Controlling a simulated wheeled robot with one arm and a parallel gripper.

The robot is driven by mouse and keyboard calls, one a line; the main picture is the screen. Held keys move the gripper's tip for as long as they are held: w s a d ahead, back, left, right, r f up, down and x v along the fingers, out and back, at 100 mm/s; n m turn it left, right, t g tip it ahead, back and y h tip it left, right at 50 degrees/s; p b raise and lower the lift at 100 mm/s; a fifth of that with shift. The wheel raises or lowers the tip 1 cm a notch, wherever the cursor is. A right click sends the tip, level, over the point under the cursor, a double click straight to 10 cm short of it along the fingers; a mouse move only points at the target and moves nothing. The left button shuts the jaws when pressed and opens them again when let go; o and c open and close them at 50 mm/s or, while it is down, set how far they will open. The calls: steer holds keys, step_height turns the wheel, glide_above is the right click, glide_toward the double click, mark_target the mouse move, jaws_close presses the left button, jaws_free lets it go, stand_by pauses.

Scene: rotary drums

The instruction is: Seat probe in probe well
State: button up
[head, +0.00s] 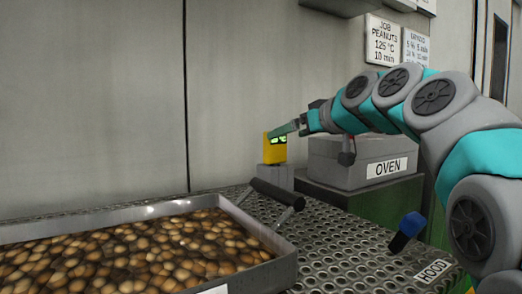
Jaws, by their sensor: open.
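A yellow unit with a small lit green display (275,148), which looks like the probe, stands upright on a small grey block (277,178). The block may be the probe well; any opening in it and the probe's lower end are hidden, so I cannot tell how deep it sits. My gripper (284,130) reaches in from the right, with its fingers at the top of the yellow unit, overlapping it in the picture. It is open; whether a finger touches the unit is too small to tell.
A metal tray (268,238) full of brown nuts fills the lower left. A black bar handle (276,194) stands in front of the block on the perforated metal top (345,240). A grey box labelled OVEN (335,165) is behind right. A blue-tipped lever (410,226) stands by the HOOD label.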

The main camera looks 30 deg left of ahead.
mark_target(275, 151)
steer(key=shift+w+p+x, duration=0.2)
steer(key=shift+p+x, duration=0.3)
steer(key=shift+x, duration=1.5)
steer(key=shift+w+p+x, duration=0.15)
steer(key=shift+p+x, duration=0.3)
steer(key=shift+x, duration=1.6)
steer(key=shift+d+r, duration=0.15)
steer(key=c, duration=1.3)
steer(key=shift+c, duration=0.4)
steer(key=shift+r, duration=0.15)
